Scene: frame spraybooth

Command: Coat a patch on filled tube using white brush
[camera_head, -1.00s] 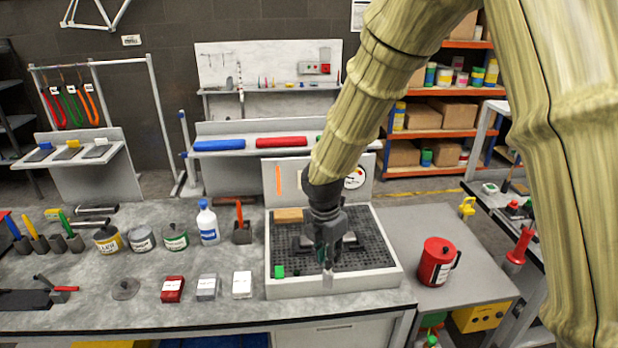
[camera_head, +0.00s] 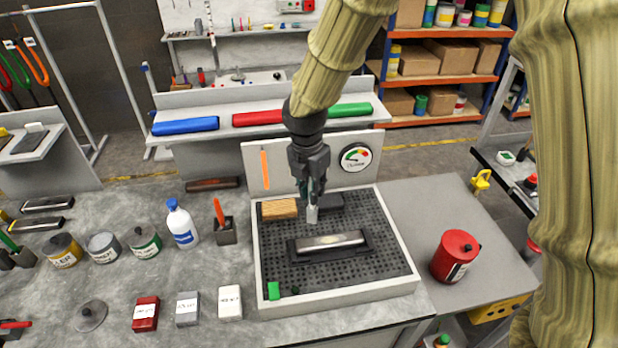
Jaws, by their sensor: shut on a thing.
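My gripper (camera_head: 311,186) is over the perforated booth tray, pointing down and shut on a slim brush with a pale, whitish tip (camera_head: 312,214). The jaws hide most of its handle. A shiny metal tube (camera_head: 330,241) lies in a dark cradle in the middle of the tray, roughly level. The brush tip appears just behind and above the tube; I cannot tell whether they touch. No filled spot can be made out on the tube.
The tray (camera_head: 340,302) has a raised rim, a tan block (camera_head: 279,208), a dark block (camera_head: 329,202) and a small green block (camera_head: 273,290). A gauge (camera_head: 356,157) is on its back panel. Cans, a white bottle (camera_head: 182,224) and boxes stand left; a red can (camera_head: 455,256) stands right.

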